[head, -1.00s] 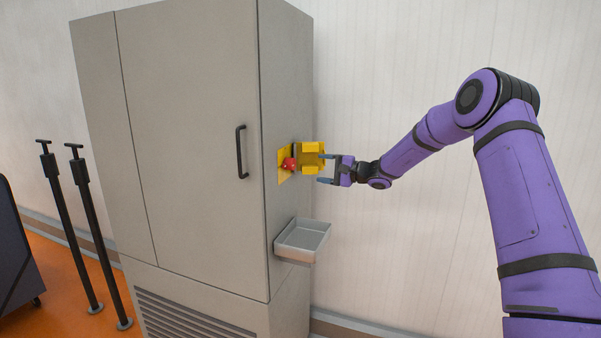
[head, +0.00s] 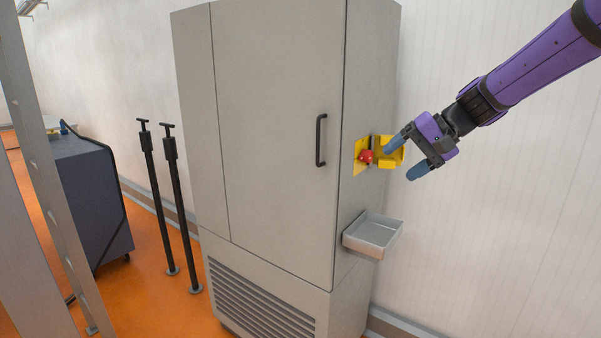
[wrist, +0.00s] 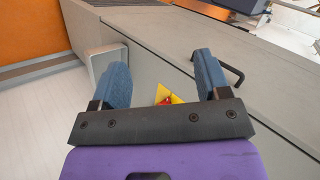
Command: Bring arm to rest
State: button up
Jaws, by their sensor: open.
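My gripper (head: 402,157) is open and empty at the right of the head view, its two blue-grey fingers apart. It stands in front of the yellow box (head: 391,161) on the cabinet's side and partly overlaps it in the picture. A red knob or button (head: 366,157) sits on a yellow plate at the left of that box. In the wrist view my gripper (wrist: 160,84) shows both fingers spread, with the red knob (wrist: 167,100) and yellow part seen small between them. Nothing is held.
A tall grey cabinet (head: 275,130) with a black handle (head: 320,140) fills the middle. A grey tray (head: 375,233) juts from its side below the yellow box. Two black posts (head: 182,210) and a dark cart (head: 88,200) stand left. Plain wall is at the right.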

jog(key=s+d+n+t+h, duration=0.1)
jog(key=s+d+h, duration=0.3)
jog(key=s, duration=1.1)
jog(key=s+d+n+t+h, duration=0.1)
jog(key=s+d+h, duration=0.3)
jog(key=s, duration=1)
jog(key=shift+s+d+f, duration=0.2)
jog(key=shift+s+d, duration=0.15)
jog(key=shift+d, duration=0.1)
